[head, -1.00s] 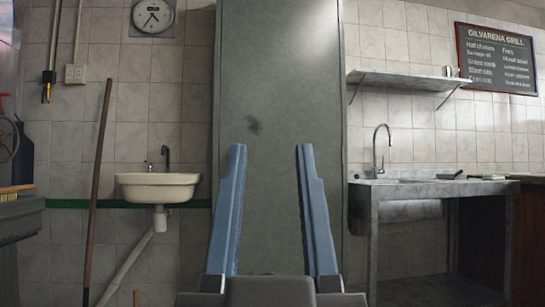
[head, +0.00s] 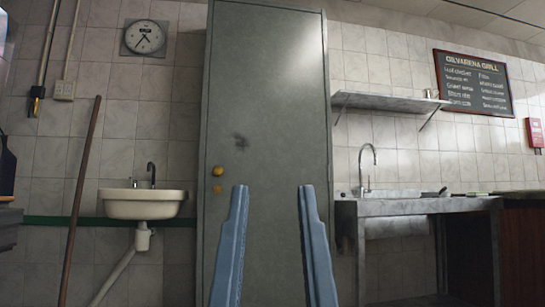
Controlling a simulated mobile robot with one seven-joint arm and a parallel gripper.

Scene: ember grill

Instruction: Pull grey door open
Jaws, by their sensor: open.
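The grey door (head: 270,110) stands upright in the middle of the head view and looks shut in its frame. A round brass-coloured knob (head: 218,171) sits near its left edge, with a smaller brass piece (head: 217,189) just below it. A dark smudge marks the door above and right of the knob. My gripper (head: 272,188) has two blue fingers spread wide apart with nothing between them. It is in front of the lower door, with the knob up and left of the left fingertip. The gripper hides part of the lower door, and its base is out of view.
A white washbasin (head: 142,204) and a leaning wooden pole (head: 80,200) are left of the door. A metal sink counter (head: 400,208) stands close on the right, below a wall shelf (head: 390,102). A clock (head: 146,38) and a menu board (head: 474,82) hang on the wall.

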